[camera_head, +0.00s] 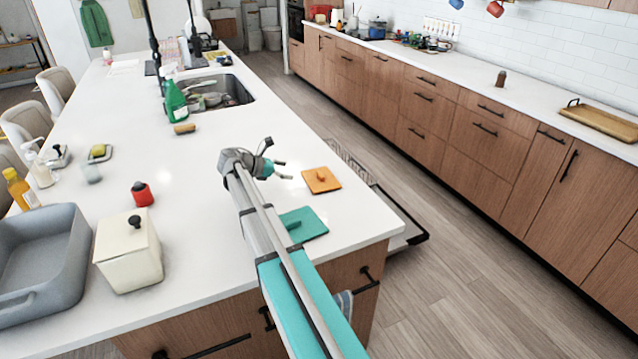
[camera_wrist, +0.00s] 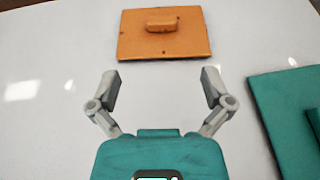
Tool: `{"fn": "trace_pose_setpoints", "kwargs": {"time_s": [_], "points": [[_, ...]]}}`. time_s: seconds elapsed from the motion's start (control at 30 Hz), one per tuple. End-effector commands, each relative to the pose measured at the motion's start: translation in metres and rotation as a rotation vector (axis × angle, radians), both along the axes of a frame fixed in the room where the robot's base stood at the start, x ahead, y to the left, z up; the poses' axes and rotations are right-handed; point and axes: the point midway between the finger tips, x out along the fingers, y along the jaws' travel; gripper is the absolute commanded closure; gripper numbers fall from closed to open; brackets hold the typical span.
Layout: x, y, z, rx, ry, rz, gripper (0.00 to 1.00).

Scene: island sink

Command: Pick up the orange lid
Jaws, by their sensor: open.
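The orange lid (camera_head: 321,180) is a flat square plate with a small raised handle. It lies on the white island counter near its right edge. In the wrist view the orange lid (camera_wrist: 190,40) is at the top, ahead of the fingertips, with its block handle (camera_wrist: 162,22) in the middle. My gripper (camera_head: 282,170) is to the left of the lid in the head view, above the counter and apart from the lid. In the wrist view my gripper (camera_wrist: 161,82) is open, with only bare counter between its fingers.
A teal lid (camera_head: 304,223) lies on the counter close beside my arm, also at the right in the wrist view (camera_wrist: 270,95). A cream lidded box (camera_head: 128,258), a grey basin (camera_head: 45,255) and a red-capped jar (camera_head: 142,195) stand left. The sink (camera_head: 225,90) is farther back.

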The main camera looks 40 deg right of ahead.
Motion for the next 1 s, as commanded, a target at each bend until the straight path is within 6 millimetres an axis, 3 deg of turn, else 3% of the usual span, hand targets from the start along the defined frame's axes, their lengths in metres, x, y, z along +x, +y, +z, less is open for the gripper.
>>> {"fn": "trace_pose_setpoints", "kwargs": {"time_s": [0.2,0.4,1.0], "points": [[-0.010,-0.031,-0.016,0.000,0.001,-0.003,0.00],[-0.015,-0.047,-0.021,0.000,-0.001,-0.001,0.00],[-0.019,-0.059,-0.026,0.000,0.000,-0.003,0.00]]}}
